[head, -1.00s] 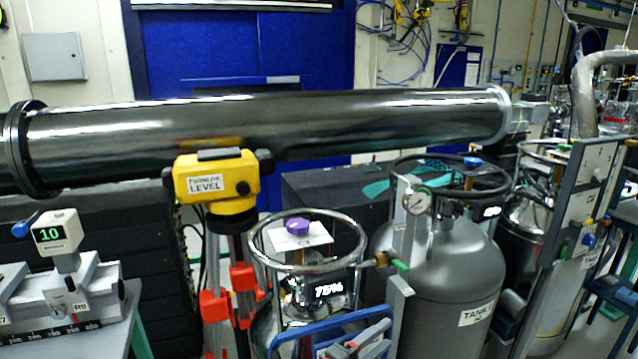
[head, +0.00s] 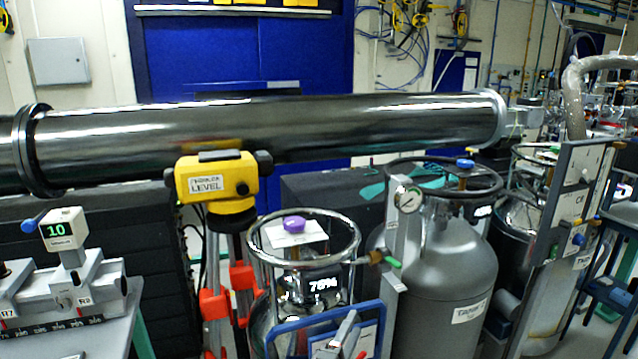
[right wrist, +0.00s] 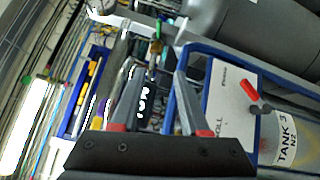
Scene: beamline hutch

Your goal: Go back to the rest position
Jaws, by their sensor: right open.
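My right gripper (head: 350,342) shows at the bottom edge of the head view, in front of a blue-framed board (head: 318,318) and the shiny tank (head: 268,315) marked 75%. Only a small part of it is in that picture. In the right wrist view its two grey fingers (right wrist: 156,78) stand apart, with nothing visible held between them. The blue-framed board (right wrist: 226,100) is at the right of the fingers there. Whether it touches the right finger, I cannot tell. My left gripper is not in view.
A yellow level (head: 213,205) stands on a tripod left of the shiny tank. A grey tank (head: 440,265) is on the right. A long dark pipe (head: 270,125) crosses behind. A bench instrument (head: 65,275) is at lower left. Things stand close together.

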